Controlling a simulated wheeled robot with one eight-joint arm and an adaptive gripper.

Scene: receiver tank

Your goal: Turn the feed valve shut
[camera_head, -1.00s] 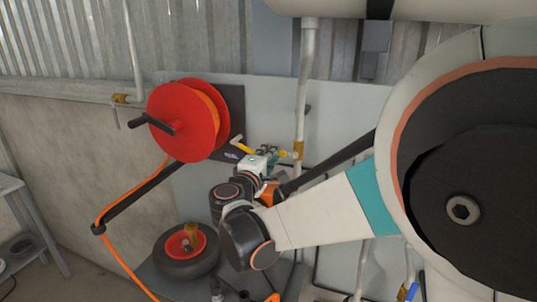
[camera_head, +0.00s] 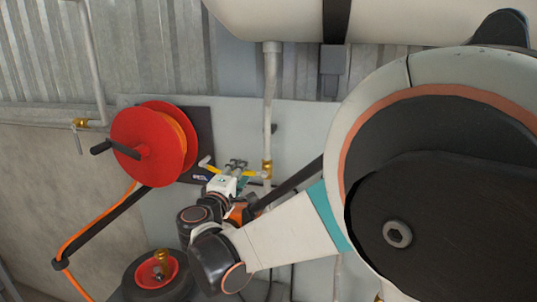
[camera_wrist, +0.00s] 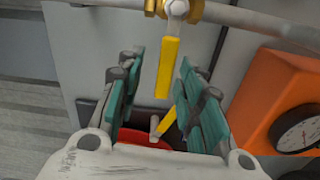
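A brass valve (camera_wrist: 176,10) with a yellow lever (camera_wrist: 166,68) sits on a pale pipe at the top of the wrist view. In the head view the brass valve (camera_head: 266,169) is on the upright pipe, right of my gripper (camera_head: 236,168). In the wrist view my gripper (camera_wrist: 161,75) is open, its teal-padded fingers on either side of the lever with gaps on both sides. I cannot tell how deep the lever lies between them. A second yellow lever (camera_wrist: 167,119) shows farther back between the fingers.
A red hose reel (camera_head: 150,143) with a black crank stands left of my gripper. An orange box with a gauge (camera_wrist: 280,100) is close to the right finger in the wrist view. A pale tank (camera_head: 290,20) hangs above. Another brass valve (camera_head: 80,122) is on the far-left pipe.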

